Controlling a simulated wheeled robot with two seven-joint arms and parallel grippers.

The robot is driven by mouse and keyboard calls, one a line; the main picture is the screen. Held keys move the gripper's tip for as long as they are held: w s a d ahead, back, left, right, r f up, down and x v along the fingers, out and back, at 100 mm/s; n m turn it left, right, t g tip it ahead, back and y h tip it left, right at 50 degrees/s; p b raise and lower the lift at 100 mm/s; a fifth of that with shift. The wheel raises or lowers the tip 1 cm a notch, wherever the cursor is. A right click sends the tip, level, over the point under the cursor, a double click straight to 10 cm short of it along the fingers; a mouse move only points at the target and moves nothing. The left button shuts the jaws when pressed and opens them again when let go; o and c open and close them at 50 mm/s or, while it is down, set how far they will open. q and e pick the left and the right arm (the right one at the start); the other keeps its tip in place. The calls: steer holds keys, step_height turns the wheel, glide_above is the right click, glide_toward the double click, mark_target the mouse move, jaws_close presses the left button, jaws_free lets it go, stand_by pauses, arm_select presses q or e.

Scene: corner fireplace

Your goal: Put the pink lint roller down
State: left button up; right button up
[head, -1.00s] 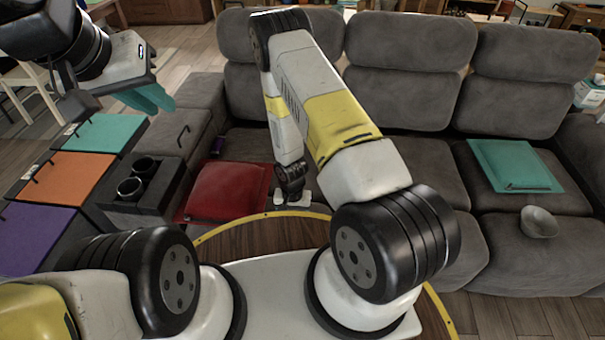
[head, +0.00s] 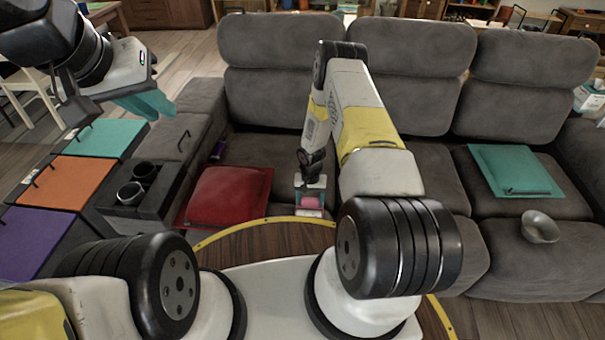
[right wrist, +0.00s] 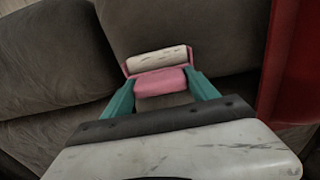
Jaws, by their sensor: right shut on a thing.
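The pink lint roller (head: 311,202) is low in front of the grey sofa's seat in the head view, just beyond the round table's far edge. In the right wrist view its white roll (right wrist: 157,60) sits in a pink frame, with a pink part (right wrist: 160,82) between the teal fingers. My right gripper (right wrist: 162,90) is shut on it. Whether the roller touches the sofa cannot be told. My left gripper (head: 148,100) is raised at the upper left, away from the roller; its teal fingers overlap, so their gap is unclear.
A red cushion (head: 228,194) lies left of the roller on the sofa (head: 262,150). A teal cushion (head: 512,166) and a grey bowl (head: 540,226) are on the right seats. A round wooden table (head: 262,240) is close in front. Two dark cups stand in the console at left.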

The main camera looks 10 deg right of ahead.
steer(key=shift+f, duration=0.25)
steer(key=o, duration=1.9)
steer(key=shift+r, duration=0.1)
